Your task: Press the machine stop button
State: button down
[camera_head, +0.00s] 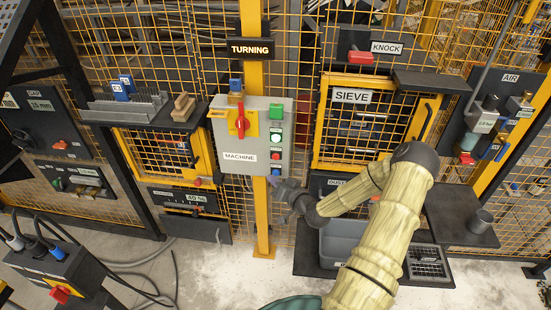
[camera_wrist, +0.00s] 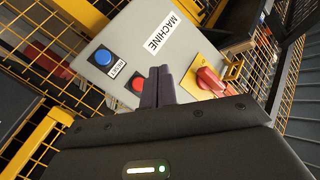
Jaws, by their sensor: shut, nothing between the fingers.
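The grey machine box (camera_head: 230,145) hangs on a yellow post and is labelled MACHINE. Its right side carries a column of buttons: green at the top, a red button (camera_head: 276,155) lower down and a blue button (camera_head: 276,172) at the bottom. My gripper (camera_head: 277,183) is just below the box's lower right corner. In the wrist view my gripper (camera_wrist: 160,72) is shut and empty, its fingertips over the box face beside the red button (camera_wrist: 137,83), which they partly cover. The blue button (camera_wrist: 103,57), labelled RESET, is left of them. I cannot tell whether the fingertips touch anything.
A red rotary switch (camera_head: 241,121) on a yellow plate sits left of the buttons; it also shows in the wrist view (camera_wrist: 209,80). Yellow mesh fencing surrounds the box. The SIEVE door (camera_head: 370,120) is to the right, with a grey bin (camera_head: 342,242) below it.

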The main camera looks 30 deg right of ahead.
aim_at(272, 157)
jog(key=shift+w+d+b, duration=0.3)
jog(key=shift+w+d, duration=0.4)
jog(key=shift+w, duration=0.35)
jog(key=shift+w+d+b, duration=0.3)
jog(key=shift+w+d, duration=0.45)
jog(key=shift+w, duration=0.35)
jog(key=shift+w+d+b, duration=0.3)
jog(key=shift+w+d, duration=0.4)
jog(key=shift+w, duration=0.35)
jog(key=shift+w+d, duration=0.25)
jog(key=shift+w, duration=0.05)
jog(key=shift+w+d+b, duration=0.25)
jog(key=shift+w+b, duration=0.1)
jog(key=shift+b, duration=0.15)
dwell(0.6)
jog(key=shift+s+a, duration=0.45)
jog(key=shift+s, duration=0.25)
